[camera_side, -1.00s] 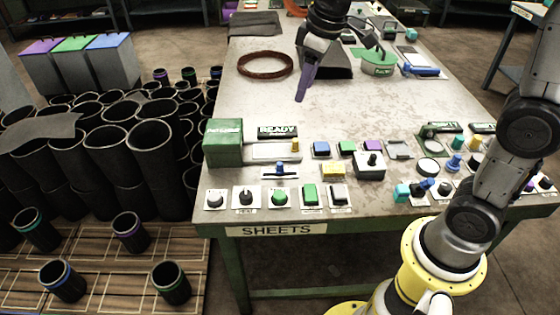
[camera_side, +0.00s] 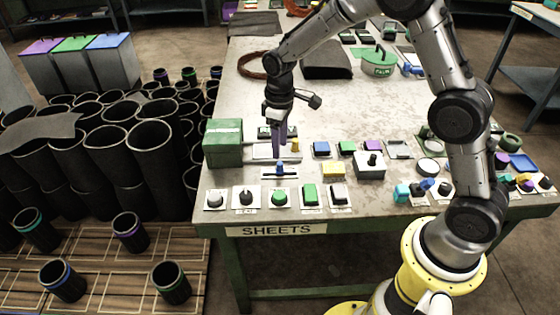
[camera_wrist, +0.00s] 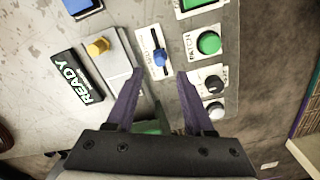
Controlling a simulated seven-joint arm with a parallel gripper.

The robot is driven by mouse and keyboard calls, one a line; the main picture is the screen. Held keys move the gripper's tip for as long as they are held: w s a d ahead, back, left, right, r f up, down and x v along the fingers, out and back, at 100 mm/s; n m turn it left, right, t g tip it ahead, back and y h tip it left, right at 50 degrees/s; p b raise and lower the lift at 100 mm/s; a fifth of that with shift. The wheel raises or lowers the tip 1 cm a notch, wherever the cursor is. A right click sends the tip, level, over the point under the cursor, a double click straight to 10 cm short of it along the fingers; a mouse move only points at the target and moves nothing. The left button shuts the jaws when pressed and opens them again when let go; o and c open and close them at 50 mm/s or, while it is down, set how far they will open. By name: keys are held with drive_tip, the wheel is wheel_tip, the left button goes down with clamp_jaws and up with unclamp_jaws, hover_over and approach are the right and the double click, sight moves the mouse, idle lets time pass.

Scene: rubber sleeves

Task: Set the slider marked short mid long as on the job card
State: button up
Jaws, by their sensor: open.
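The slider is a small pale plate (camera_wrist: 155,38) with a dark slot and a blue knob (camera_wrist: 160,57). In the side view its blue knob (camera_side: 280,168) stands near the middle of the plate, behind the row of buttons and dials. Its markings are too small to read. My gripper (camera_side: 279,152) points down above the bench just behind the slider, with purple fingers. In the wrist view my gripper (camera_wrist: 149,68) is open and empty, its fingers apart on either side of the slider, not visibly touching it. I cannot make out a job card.
A black READY sign (camera_wrist: 76,82) and a grey plate with a yellow knob (camera_wrist: 97,46) lie beside the slider. A green box (camera_side: 223,143) stands to the left. A green button (camera_side: 280,198) and dials line the front edge. A blue button (camera_side: 321,149) is to the right.

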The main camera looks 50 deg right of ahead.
sight(280, 163)
wheel_tip(280, 163, down, 7)
drive_tip(key=shift+r, duration=0.15)
clamp_jaws()
idle(0.4)
idle(1.1)
